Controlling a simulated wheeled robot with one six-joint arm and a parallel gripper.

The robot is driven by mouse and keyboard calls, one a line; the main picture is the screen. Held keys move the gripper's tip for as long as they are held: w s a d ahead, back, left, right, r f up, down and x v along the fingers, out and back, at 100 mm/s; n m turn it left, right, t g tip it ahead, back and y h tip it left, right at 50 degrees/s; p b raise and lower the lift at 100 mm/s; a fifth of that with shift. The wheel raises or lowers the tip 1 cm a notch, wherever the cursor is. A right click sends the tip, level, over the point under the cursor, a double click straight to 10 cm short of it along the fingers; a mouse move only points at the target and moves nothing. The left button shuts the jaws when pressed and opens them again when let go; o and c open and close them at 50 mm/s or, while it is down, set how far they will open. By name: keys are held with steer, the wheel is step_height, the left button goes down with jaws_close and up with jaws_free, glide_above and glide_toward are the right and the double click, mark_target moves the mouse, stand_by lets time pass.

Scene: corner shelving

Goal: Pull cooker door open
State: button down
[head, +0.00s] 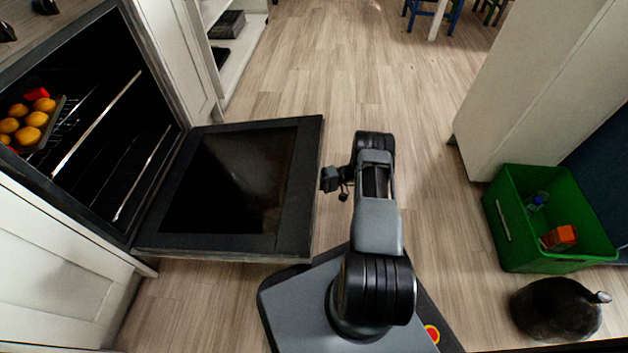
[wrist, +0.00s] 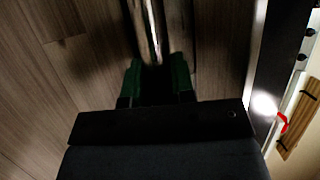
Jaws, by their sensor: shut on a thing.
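The cooker door (head: 235,190) is swung down and lies about level in front of the open oven (head: 95,120) in the head view. My gripper shows in the wrist view (wrist: 157,78), its two green fingers shut on a long shiny bar, the door handle (wrist: 150,30). In the head view my arm stands beside the door's outer edge, and the fingers and handle are hidden there. Inside the oven a tray (head: 52,122) with several round orange-yellow items and a red item sits on a wire rack.
A white cabinet (head: 540,90) stands upper right. The wooden floor (head: 340,60) beyond the door is clear.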

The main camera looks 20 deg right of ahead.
steer(key=shift+a, duration=0.1)
steer(key=c, duration=1.3)
jaws_free()
steer(key=o, duration=0.3)
steer(key=shift+d, duration=0.25)
steer(key=d, duration=0.4)
steer(key=s+d, duration=0.1)
steer(key=d, duration=0.4)
steer(key=s+d, duration=0.1)
steer(key=d, duration=0.3)
steer(key=shift+d+r, duration=0.2)
steer(key=shift+r, duration=0.1)
